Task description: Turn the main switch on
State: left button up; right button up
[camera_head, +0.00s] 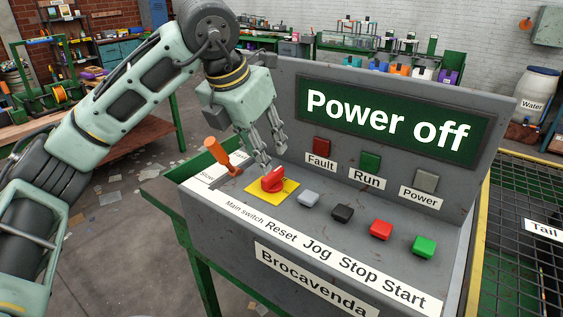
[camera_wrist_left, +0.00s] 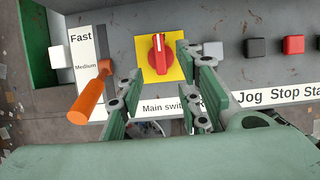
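The main switch is a red rotary knob (camera_head: 273,180) on a yellow plate (camera_head: 262,194) at the left of the grey control panel. In the left wrist view the red knob (camera_wrist_left: 158,53) points up and down the picture. The display (camera_head: 388,118) reads "Power off". My left gripper (camera_head: 266,163) is just above and behind the knob in the head view. Whether a finger touches the knob cannot be told. My right gripper is not in view.
An orange-handled lever (camera_head: 216,150) stands left of the switch, close to the gripper. Right of it are the grey Reset (camera_head: 308,198), black Jog (camera_head: 343,213), red Stop (camera_head: 381,230) and green Start (camera_head: 424,246) buttons. The panel's upright back (camera_head: 290,110) rises behind.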

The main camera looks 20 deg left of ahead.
aim_at(270, 175)
pick_arm(q)
jog(key=x, duration=0.3)
jog(key=p+x, duration=0.1)
jog(key=shift+s+f, duration=0.25)
jog(key=shift+f, duration=0.05)
jog(key=shift+x, duration=1.05)
jog(key=shift+w+f, duration=0.2)
jog(key=shift+f, duration=0.05)
jog(key=c, duration=0.5)
grip_shut()
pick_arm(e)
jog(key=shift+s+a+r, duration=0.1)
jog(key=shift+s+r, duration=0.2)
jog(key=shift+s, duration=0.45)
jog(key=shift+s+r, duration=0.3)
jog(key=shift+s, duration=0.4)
